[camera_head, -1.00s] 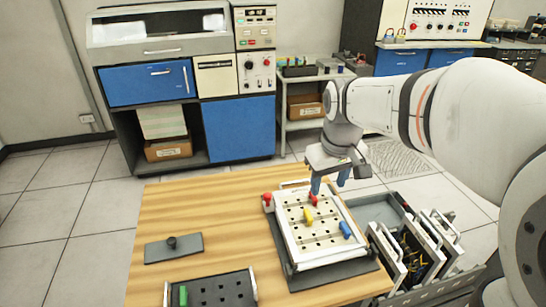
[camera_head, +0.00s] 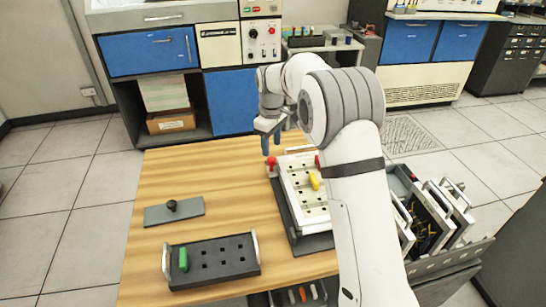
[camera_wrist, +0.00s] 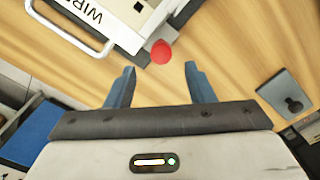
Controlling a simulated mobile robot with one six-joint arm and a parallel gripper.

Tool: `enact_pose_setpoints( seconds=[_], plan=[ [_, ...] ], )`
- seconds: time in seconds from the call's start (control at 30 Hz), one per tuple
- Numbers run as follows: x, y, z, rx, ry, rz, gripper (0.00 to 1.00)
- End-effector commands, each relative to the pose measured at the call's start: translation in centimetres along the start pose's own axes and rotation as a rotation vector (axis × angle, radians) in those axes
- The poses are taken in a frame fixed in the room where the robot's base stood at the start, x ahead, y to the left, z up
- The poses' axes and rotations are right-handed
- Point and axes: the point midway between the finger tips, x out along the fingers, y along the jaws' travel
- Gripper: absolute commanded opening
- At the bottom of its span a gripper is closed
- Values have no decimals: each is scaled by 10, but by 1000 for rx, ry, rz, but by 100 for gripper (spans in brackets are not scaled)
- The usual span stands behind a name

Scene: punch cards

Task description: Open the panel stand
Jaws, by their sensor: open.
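The panel stand holds a white panel (camera_head: 296,196) with rows of dark holes on a dark base (camera_head: 314,244), lying on the wooden table. A red knob (camera_head: 271,161) sits at its far left corner and also shows in the wrist view (camera_wrist: 161,51). A yellow peg (camera_head: 314,181) and part of a red peg show on the panel; my arm hides its right side. My gripper (camera_head: 270,146) is open and empty by the red knob. In the wrist view the knob lies just beyond the gap between my fingertips (camera_wrist: 160,74), apart from both.
A grey plate with a black knob (camera_head: 173,207) lies at the table's left. A dark tray with handles and a green peg (camera_head: 183,260) is near the front. A crate of upright panels (camera_head: 440,252) stands right of the table. The table's far left is clear.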

Motion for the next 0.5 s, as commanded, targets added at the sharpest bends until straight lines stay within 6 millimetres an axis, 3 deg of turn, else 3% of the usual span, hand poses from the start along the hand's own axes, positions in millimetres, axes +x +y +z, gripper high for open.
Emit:
enact_pose_setpoints(
  seconds=[0.2, 0.5],
  plan=[
    [36, -1, 1, 1, -3, -3, 49],
    [52, -1, 0, 1, 0, 0, 49]
  ],
)
